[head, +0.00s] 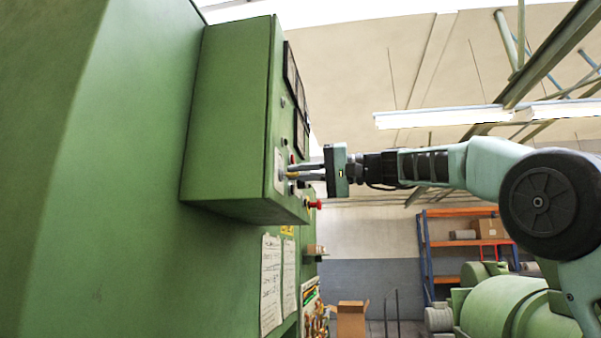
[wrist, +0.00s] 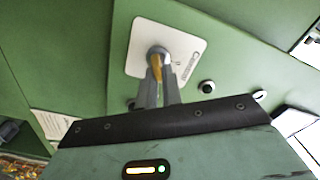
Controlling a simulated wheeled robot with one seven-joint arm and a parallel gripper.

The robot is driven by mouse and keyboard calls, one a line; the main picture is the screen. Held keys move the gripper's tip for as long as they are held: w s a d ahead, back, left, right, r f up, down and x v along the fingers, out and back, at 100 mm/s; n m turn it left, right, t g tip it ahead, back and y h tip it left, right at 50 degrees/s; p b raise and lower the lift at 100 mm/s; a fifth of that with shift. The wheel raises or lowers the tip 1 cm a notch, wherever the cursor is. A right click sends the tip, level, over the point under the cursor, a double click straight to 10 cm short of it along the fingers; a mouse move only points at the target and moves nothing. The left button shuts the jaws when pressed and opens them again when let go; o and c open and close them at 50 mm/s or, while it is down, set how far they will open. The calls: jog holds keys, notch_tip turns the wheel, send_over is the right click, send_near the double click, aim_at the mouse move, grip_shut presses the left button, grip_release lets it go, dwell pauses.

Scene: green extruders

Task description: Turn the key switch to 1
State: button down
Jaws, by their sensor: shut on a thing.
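The key switch (wrist: 157,53) is a round grey knob with a yellow-brown handle, set in a white plate (wrist: 188,44) on the green control box (head: 228,120). In the head view my gripper (head: 289,172) reaches in from the right, its fingers at the box's front panel. In the wrist view its two fingers (wrist: 160,85) are close together on the switch handle. The fingers hide part of the handle. The position marks on the plate are too small to read.
A red button (head: 314,204) sticks out below my gripper. Dark buttons (wrist: 207,87) sit beside the plate. Black-framed meters (head: 296,90) are higher on the panel. Paper sheets (head: 271,285) hang below the box. Open room lies to the right, with an orange and blue shelf (head: 465,240) farther back.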

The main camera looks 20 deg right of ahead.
dwell(0.3)
jog(key=c, duration=1.6)
grip_release()
jog(key=shift+o, duration=0.2)
jog(key=b+v, duration=0.5)
jog(key=v, duration=1.2)
jog(key=shift+d+b, duration=0.25)
jog(key=shift+b, duration=0.1)
jog(key=shift+a+f, duration=0.1)
